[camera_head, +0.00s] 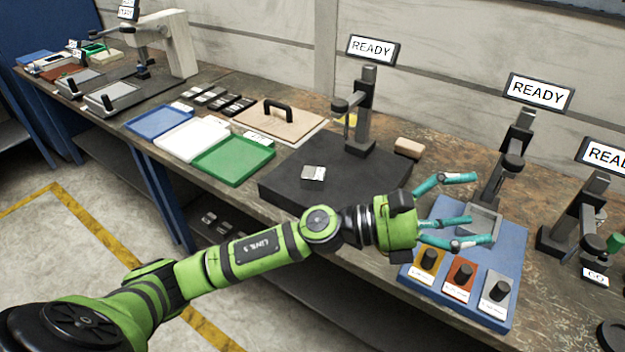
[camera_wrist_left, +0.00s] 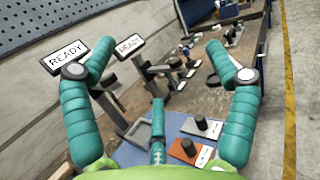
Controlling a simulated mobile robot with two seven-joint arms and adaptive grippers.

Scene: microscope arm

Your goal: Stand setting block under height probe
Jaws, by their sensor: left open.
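A small silvery block (camera_head: 313,173), which looks like the setting block, rests on the front part of a black plate (camera_head: 290,190). The block is not evident there. My right gripper is not in view.
A third stand (camera_head: 580,215) is at the right. Blue, white and green trays (camera_head: 235,160) lie left of the black plate. A tan block (camera_head: 408,148) lies beside it.

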